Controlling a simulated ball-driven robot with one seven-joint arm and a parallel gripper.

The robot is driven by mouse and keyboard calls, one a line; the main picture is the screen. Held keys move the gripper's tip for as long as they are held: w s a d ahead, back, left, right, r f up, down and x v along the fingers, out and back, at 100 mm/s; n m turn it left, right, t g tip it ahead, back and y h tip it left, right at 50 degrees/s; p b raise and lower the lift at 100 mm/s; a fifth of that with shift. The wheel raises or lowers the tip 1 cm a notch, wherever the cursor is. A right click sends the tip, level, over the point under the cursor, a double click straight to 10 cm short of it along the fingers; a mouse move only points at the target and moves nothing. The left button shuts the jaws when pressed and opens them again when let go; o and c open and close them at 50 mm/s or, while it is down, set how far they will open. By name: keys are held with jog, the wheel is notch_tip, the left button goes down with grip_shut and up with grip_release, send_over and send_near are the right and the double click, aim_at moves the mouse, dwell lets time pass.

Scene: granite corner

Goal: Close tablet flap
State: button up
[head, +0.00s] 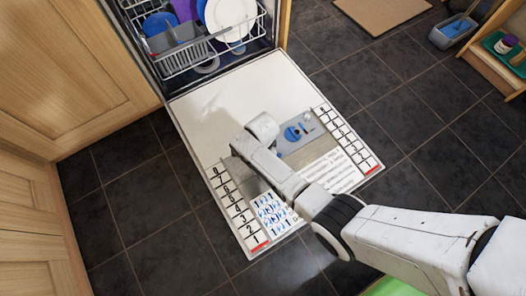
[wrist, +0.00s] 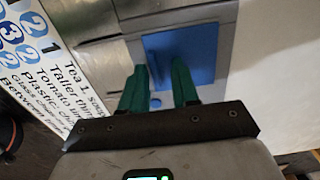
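The dispenser (wrist: 229,40) is a grey unit set in the inside of the open dishwasher door (head: 205,105). In the wrist view a blue square part (wrist: 203,48) lies in it, with a small blue round piece (wrist: 155,103) below. I cannot tell whether the blue square is the tablet flap or the compartment's inside. My gripper (wrist: 159,66) has two green fingers, apart with nothing between them, over the lower left of the blue square. Contact is unclear. In the head view the dispenser (head: 318,131) shows a blue round cap, and my arm hides part of it and the fingers.
The door lies flat, with printed number strips and instruction labels. Behind it the lower rack (head: 195,50) holds plates and a cutlery basket. Wooden cabinets (head: 75,70) stand at left. Dark tiled floor (head: 430,115) is open at right, with a grey tub (head: 453,32) and wooden shelf farther off.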

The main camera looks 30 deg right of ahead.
jog(key=shift+o, duration=0.2)
jog(key=shift+s, duration=0.1)
notch_tip(320, 180, up, 11)
jog(key=p, duration=0.6)
jog(key=shift+f, duration=0.1)
